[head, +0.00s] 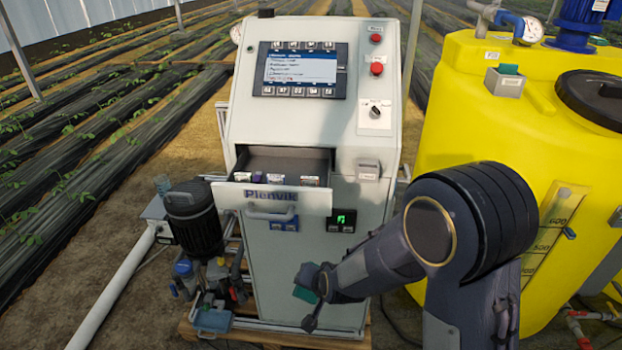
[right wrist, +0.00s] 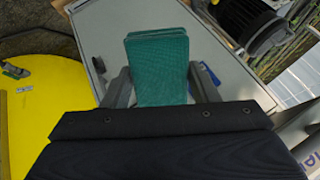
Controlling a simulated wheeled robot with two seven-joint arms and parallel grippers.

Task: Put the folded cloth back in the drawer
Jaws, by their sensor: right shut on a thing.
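The folded cloth is a flat teal-green stack (right wrist: 158,60). It also shows small in the head view (head: 304,295). My right gripper (right wrist: 163,88) is shut on it, one finger on each side. In the head view this gripper (head: 312,298) is in front of the cabinet's lower front, below and to the right of the drawer. The drawer (head: 285,203) is pulled open from the grey cabinet, its dark inside showing. Several small items lie near its front edge. My left gripper is not in view.
The cabinet (head: 345,270) carries a screen and red buttons above the drawer. A black pump (head: 192,212) and pipework stand at left. A yellow tank (head: 465,110) stands at right, with a small grey box (head: 505,85) holding something green.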

